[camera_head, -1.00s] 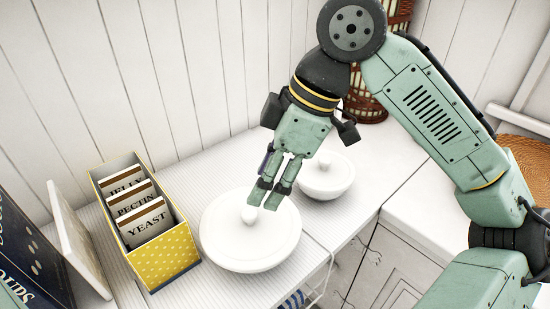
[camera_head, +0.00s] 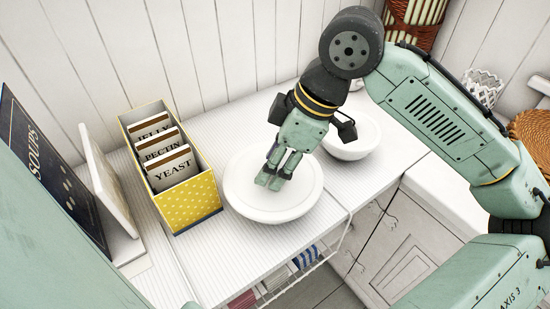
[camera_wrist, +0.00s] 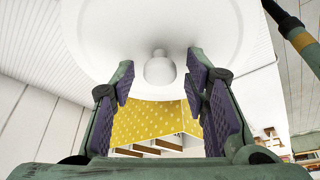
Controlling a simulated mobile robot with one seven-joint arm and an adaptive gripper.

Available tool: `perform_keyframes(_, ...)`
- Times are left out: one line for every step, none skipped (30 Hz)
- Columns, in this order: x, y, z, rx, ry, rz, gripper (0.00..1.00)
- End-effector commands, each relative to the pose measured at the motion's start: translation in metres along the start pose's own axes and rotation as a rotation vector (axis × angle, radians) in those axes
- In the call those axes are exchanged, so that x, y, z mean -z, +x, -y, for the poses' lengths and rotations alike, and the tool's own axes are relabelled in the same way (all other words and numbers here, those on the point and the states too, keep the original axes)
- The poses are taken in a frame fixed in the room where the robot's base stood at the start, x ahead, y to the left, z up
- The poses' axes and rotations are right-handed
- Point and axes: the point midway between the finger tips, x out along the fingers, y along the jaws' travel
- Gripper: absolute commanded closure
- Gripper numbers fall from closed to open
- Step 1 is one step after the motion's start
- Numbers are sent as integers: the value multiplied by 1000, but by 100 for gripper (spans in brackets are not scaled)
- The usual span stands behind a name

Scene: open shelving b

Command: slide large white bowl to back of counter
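The large white bowl (camera_head: 303,197) has a white lid with a round knob. It stands upright on the white ribbed counter (camera_head: 222,130), right of a yellow box. My gripper (camera_head: 270,180) points down over the middle of the lid, and its fingers hide the knob in the head view. In the wrist view, the knob (camera_wrist: 160,69) shows between the two parted fingers of my gripper (camera_wrist: 160,80), with a gap on each side. The gripper is open. The lid (camera_wrist: 115,30) fills the top of that view.
The yellow dotted box (camera_head: 185,203) with labelled cards stands close left of the bowl. A smaller white bowl (camera_head: 352,138) stands at the right, behind my gripper. A white plank wall (camera_head: 200,50) bounds the back. Clear counter lies between the large bowl and the wall.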

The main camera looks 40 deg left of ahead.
Motion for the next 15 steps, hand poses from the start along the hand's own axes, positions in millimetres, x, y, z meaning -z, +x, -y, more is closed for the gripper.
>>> perform_keyframes(0, 0, 0, 0, 0, 0, 64)
perform_keyframes(0, 0, 0, 0, 0, 0, 66)
perform_keyframes(0, 0, 0, 0, 0, 0, 68)
perform_keyframes(0, 0, 0, 0, 0, 0, 70)
perform_keyframes(0, 0, 0, 0, 0, 0, 72)
perform_keyframes(0, 0, 0, 0, 0, 0, 75)
perform_keyframes(0, 0, 0, 0, 0, 0, 77)
perform_keyframes(0, 0, 0, 0, 0, 0, 79)
perform_keyframes(0, 0, 0, 0, 0, 0, 82)
perform_keyframes(0, 0, 0, 0, 0, 0, 84)
perform_keyframes(0, 0, 0, 0, 0, 0, 86)
perform_keyframes(0, 0, 0, 0, 0, 0, 88)
perform_keyframes(0, 0, 0, 0, 0, 0, 90)
perform_keyframes(0, 0, 0, 0, 0, 0, 92)
perform_keyframes(0, 0, 0, 0, 0, 0, 95)
